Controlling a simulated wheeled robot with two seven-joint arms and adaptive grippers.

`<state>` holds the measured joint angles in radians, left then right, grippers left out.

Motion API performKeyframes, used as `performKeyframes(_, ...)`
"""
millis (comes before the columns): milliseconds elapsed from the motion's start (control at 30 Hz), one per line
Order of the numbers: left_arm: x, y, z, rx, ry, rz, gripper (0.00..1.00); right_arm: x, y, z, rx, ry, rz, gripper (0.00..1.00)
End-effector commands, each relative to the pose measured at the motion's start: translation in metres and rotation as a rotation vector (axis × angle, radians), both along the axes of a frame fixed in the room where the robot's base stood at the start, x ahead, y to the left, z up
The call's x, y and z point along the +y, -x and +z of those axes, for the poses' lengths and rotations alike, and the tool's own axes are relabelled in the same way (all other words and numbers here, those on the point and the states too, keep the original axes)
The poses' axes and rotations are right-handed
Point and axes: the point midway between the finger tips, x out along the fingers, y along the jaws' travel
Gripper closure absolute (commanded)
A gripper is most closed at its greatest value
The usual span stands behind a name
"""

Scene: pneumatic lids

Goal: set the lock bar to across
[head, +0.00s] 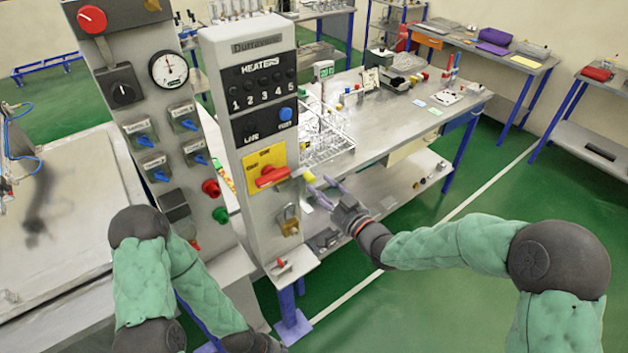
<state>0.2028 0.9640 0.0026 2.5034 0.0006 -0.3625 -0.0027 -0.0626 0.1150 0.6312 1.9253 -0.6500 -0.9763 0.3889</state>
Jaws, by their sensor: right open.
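A red bar handle (271,177) sits on a yellow plate (262,164) on the front of the grey control column. It lies close to level, its right end slightly raised. I cannot tell for sure whether it is the lock bar. A small yellow-tipped part (309,177) shows at the column's right edge. A brass padlock (290,220) hangs below the plate. My right gripper (320,187) is open and empty, just right of the column, its fingers pointing at the yellow tip; contact cannot be told. My left arm is at the lower left; its gripper is out of frame.
The grey column (245,55) carries heater buttons and a blue button (286,113). A second panel with a gauge (169,69) and blue switches stands left. A wire rack (325,138) with glassware stands on the bench behind my right gripper. Green floor is open at right.

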Motion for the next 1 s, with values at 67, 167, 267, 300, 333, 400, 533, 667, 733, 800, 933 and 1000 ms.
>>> performKeyframes(67,0.0,0.0,0.0,0.0,0.0,0.0,0.6,0.009,-0.011,-0.001,0.001,0.001,0.003,0.55)
performKeyframes(167,0.0,0.0,0.0,0.0,0.0,0.0,0.6,0.016,-0.022,0.0,0.0,0.0,0.001,0.55)
performKeyframes(267,0.0,0.0,0.0,0.0,0.0,0.0,0.6,0.022,-0.03,0.0,0.0,0.0,0.0,0.55)
performKeyframes(300,0.0,0.0,0.0,0.0,0.0,0.0,0.6,0.023,-0.032,0.0,0.0,0.0,0.0,0.55)
performKeyframes(333,0.0,0.0,0.0,0.0,0.0,0.0,0.6,0.024,-0.033,0.0,0.0,0.0,-0.001,0.55)
performKeyframes(400,0.0,0.0,0.0,0.0,0.0,0.0,0.6,0.026,-0.035,0.0,0.001,0.001,-0.001,0.55)
performKeyframes(533,0.0,0.0,0.0,0.0,0.0,0.0,0.6,0.026,-0.036,0.0,0.001,0.001,-0.001,0.55)
performKeyframes(667,0.0,0.0,0.0,0.0,0.0,0.0,0.6,0.026,-0.036,0.0,0.001,0.001,-0.001,0.55)
performKeyframes(733,0.0,0.0,0.0,0.0,0.0,0.0,0.6,0.026,-0.036,0.0,0.001,0.001,-0.001,0.66)
performKeyframes(800,0.0,0.0,0.0,0.0,0.0,0.0,0.6,0.026,-0.036,0.0,0.001,0.001,-0.001,0.86)
performKeyframes(933,0.0,0.0,0.0,0.0,0.0,0.0,0.6,0.026,-0.036,0.0,0.001,0.001,-0.001,1.0)
performKeyframes(1000,0.0,0.0,0.0,-0.001,0.0,0.0,0.6,0.026,-0.036,-0.001,0.001,0.001,-0.001,1.0)
